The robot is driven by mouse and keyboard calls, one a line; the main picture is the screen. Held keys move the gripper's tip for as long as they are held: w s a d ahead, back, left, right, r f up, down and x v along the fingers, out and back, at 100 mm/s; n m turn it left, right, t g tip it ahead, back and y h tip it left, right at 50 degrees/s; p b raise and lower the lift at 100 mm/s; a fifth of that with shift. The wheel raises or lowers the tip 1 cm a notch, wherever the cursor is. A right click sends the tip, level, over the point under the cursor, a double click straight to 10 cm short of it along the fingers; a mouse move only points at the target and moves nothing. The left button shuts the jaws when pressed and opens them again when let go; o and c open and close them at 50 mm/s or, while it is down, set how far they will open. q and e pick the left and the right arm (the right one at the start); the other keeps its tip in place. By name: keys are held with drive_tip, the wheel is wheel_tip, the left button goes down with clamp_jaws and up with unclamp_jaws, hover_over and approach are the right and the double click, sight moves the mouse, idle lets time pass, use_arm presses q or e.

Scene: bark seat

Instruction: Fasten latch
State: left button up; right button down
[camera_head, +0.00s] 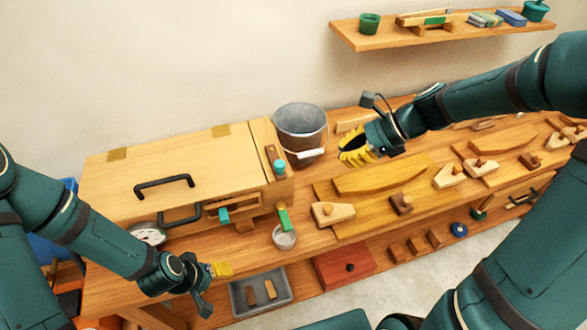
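A wooden chest (140,200) with a pale lid and a black handle (164,186) stands at the left of the bench. The lid looks closed. Teal-tipped pieces are at its front and right side: one on the front (223,215), one on the right end (279,167). I cannot tell which is the latch or how it is set. My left gripper (221,269) is in front of the chest, below its front edge, apart from it; its opening is unclear. My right gripper (354,150) is right of the chest, beyond the bucket, with yellow fingers apart and nothing seen between them.
A metal bucket (301,122) stands right of the chest. A small cup (285,238) with a green-handled tool is at the bench's front edge. A dial gauge (149,235) is near my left arm. Wooden pieces (385,178) cover the right bench. A grey tray (240,299) lies below.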

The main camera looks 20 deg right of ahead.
drive_tip(key=shift+a+f, duration=0.1)
approach(285, 175)
drive_tip(key=x, duration=0.4)
drive_tip(key=f+b+x, duration=0.1)
drive_tip(key=x, duration=0.1)
drive_tip(key=shift+s+d, duration=0.15)
drive_tip(key=shift+d, duration=0.2)
drive_tip(key=shift+w+a, duration=0.3)
drive_tip(key=shift+a, duration=0.45)
drive_tip(key=shift+a, duration=0.1)
